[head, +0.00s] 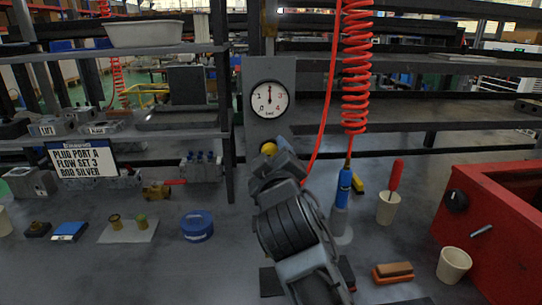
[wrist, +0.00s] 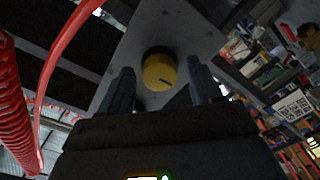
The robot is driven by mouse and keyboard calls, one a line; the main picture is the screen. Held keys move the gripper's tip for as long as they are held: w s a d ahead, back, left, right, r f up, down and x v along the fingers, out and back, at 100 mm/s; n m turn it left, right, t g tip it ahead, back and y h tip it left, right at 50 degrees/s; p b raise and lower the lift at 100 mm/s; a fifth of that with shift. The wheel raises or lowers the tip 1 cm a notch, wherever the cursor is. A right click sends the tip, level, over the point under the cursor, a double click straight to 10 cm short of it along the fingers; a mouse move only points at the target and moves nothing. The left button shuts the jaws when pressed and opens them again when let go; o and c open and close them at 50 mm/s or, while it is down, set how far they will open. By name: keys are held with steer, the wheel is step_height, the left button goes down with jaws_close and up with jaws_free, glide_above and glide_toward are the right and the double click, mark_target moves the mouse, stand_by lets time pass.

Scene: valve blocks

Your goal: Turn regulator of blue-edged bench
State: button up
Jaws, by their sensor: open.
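The regulator is a grey upright panel (head: 285,82) with a round white gauge (head: 269,99) above a yellow knob (head: 268,149). The gauge needle points about straight up. In the wrist view the yellow knob (wrist: 160,70) shows a dark line toward its lower right, and it sits between the two blue-grey fingers of my gripper (wrist: 162,85). Gaps show on both sides, so the fingers are open and not closed on it. In the head view my gripper (head: 273,155) is at the knob and hides part of it. No blue edge on the bench can be made out.
A coiled red hose (head: 355,70) hangs right of the panel, down to a blue tool (head: 344,186). A red box (head: 495,225) stands at the right. Cups, a brush (head: 393,272) and a blue tin (head: 197,226) are on the bench. Shelves with a sign (head: 82,158) are left.

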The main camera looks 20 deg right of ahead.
steer(key=shift+c, duration=0.4)
steer(key=c, duration=1)
steer(key=shift+o, duration=0.2)
